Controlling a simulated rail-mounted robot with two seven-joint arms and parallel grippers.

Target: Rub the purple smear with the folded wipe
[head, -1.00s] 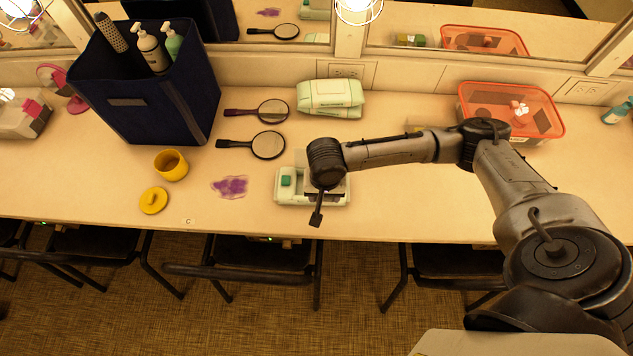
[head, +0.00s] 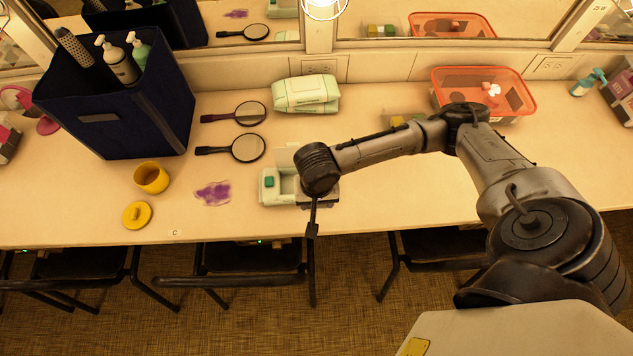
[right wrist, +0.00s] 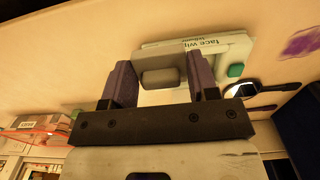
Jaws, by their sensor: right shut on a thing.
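The purple smear (head: 213,193) lies on the counter, left of the white-green face-wipes box (head: 268,188). The box also shows in the right wrist view (right wrist: 225,52), with a green button. My right gripper (head: 320,196) is over the right part of the box, its fingers largely hidden by the wrist in the head view. In the right wrist view its two fingers (right wrist: 162,84) are well apart, with a white piece, apparently the folded wipe (right wrist: 163,98), between them. A grey block on the box is just beyond. My left gripper is not in view.
A yellow cup (head: 151,178) and its lid (head: 137,215) stand left of the smear. Two hand mirrors (head: 247,147) and a green-white packet (head: 306,93) lie behind. A navy caddy (head: 120,120) stands back left, an orange bin (head: 484,92) back right. The counter around the smear is clear.

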